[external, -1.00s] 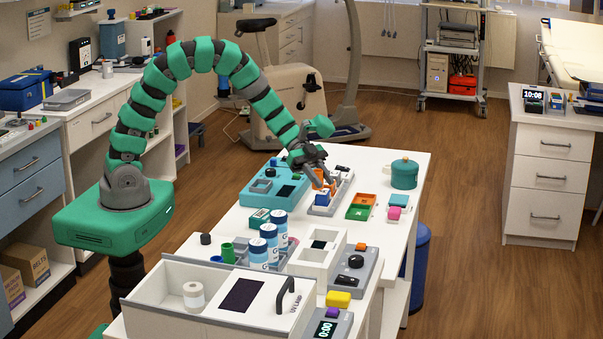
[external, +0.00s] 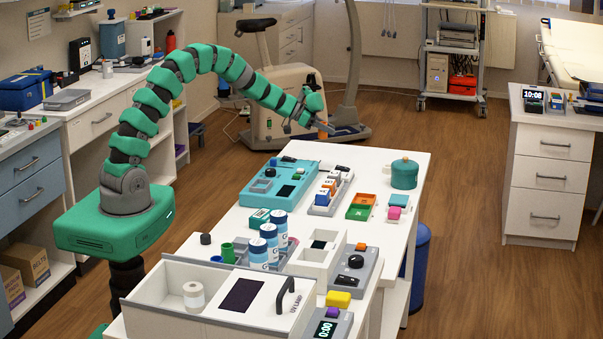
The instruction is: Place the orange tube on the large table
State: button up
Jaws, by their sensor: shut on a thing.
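My gripper (external: 322,124) is raised in the air above the far end of the large white table (external: 228,225), in front of the exercise bike. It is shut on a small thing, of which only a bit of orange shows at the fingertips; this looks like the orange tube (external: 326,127). The fingers hide most of it. Below, a grey tube rack (external: 318,210) stands on the table with several small coloured and white pieces in it, one of them orange.
A teal device (external: 272,186) stands left of the rack. An orange and green tray (external: 361,206) and a teal round pot (external: 404,174) stand right of it. White-blue bottles (external: 280,225) stand nearer. Bare tabletop shows at the far right corner and left edge.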

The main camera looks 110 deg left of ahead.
jog(key=n+y, duration=0.2)
send_over(318, 158)
notch_tip(318, 158, down, 10)
jog(key=b, duration=0.4)
jog(key=shift+f, duration=0.15)
jog(key=o, duration=1)
jog(key=shift+c, duration=0.2)
